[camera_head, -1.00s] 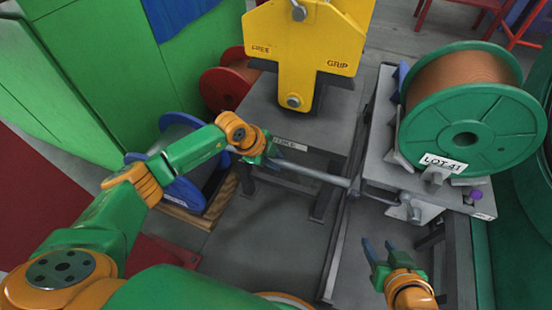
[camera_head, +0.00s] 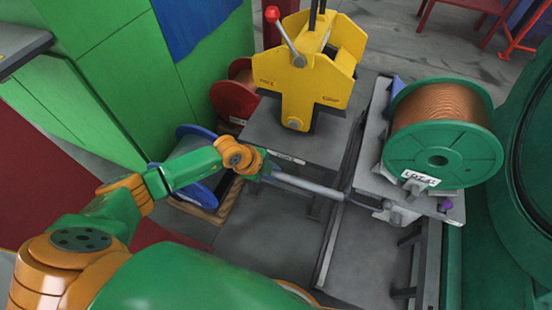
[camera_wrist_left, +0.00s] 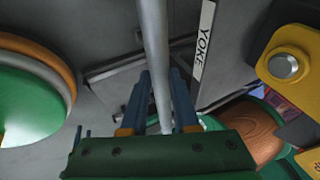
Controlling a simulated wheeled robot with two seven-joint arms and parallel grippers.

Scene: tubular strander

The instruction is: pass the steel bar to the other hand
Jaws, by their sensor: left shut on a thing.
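The steel bar (camera_head: 308,186) is a thin grey rod. In the head view it runs from my left gripper (camera_head: 268,170) to the right, sloping slightly down, and its far end overlaps the edge of the grey bench in the picture. I cannot tell whether it touches there. My left gripper is shut on the bar near its left end. In the left wrist view the bar (camera_wrist_left: 154,45) passes between the two blue fingers (camera_wrist_left: 160,95) and extends up out of the picture. My right gripper is in neither current view.
A yellow press-like block (camera_head: 305,85) with a red-knobbed lever stands on a grey table behind the bar. A green spool of copper wire (camera_head: 440,150) sits on the right bench. A blue reel (camera_head: 195,190) and a red reel (camera_head: 232,95) stand at left. Floor below the bar looks clear.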

